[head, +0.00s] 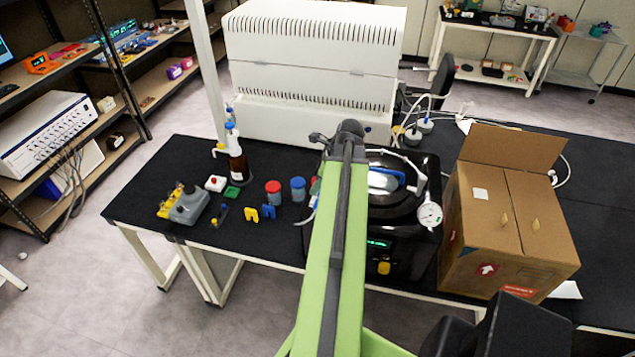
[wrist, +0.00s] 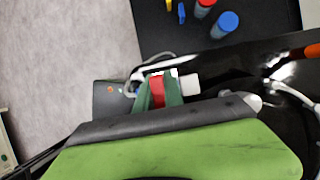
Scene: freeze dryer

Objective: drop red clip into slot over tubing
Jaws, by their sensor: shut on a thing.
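The red clip (wrist: 157,91) is in the wrist view, held between the green jaws of my gripper (wrist: 158,92). Pale tubing (wrist: 150,70) runs just beyond the jaws, next to a small white block (wrist: 190,84). The slot cannot be made out, and I cannot tell whether the clip touches the tubing. In the head view my green arm hides most of the gripper and the clip. The black freeze dryer (head: 405,245) stands behind and right of the arm.
Left of the arm on the black bench are a yellow clip (head: 251,216), a blue clip (head: 268,211), a red-capped jar (head: 273,190) and a blue-capped jar (head: 298,188). A cardboard box (head: 510,225) stands right of the dryer. A white gauge (head: 429,215) hangs at its side.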

